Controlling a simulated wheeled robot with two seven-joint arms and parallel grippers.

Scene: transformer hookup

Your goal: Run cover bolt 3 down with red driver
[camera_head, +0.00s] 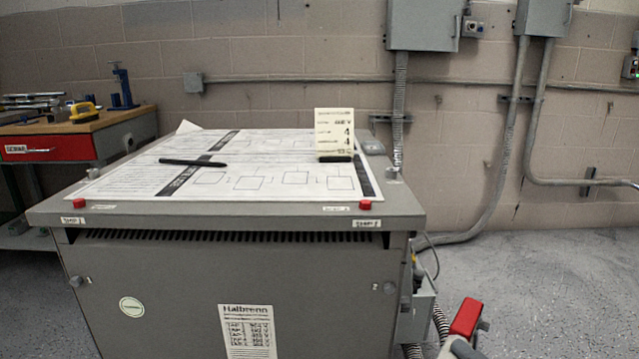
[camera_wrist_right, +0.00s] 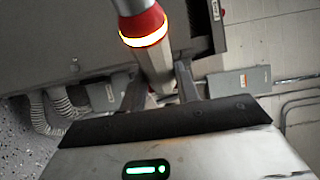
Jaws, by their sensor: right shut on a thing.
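The grey transformer cabinet (camera_head: 240,280) faces me with its front cover on. Cover bolt 1 (camera_head: 77,282) is at the cover's upper left and bolt 2 (camera_head: 389,287) at its upper right. Bolt 3 cannot be made out; the cover's lower part is outside the head view. In the right wrist view my right gripper (camera_wrist_right: 160,78) is shut on the red driver (camera_wrist_right: 142,22), around its grey body below a red collar and a glowing ring. A red block (camera_head: 467,317) at the head view's lower right may be part of the driver. My left gripper is not in view.
On the cabinet top lie a printed sheet (camera_head: 125,170), a black pen (camera_head: 193,162) and a standing card (camera_head: 334,133). Conduit (camera_head: 505,160) runs along the wall to the right. A workbench (camera_head: 60,145) stands at left.

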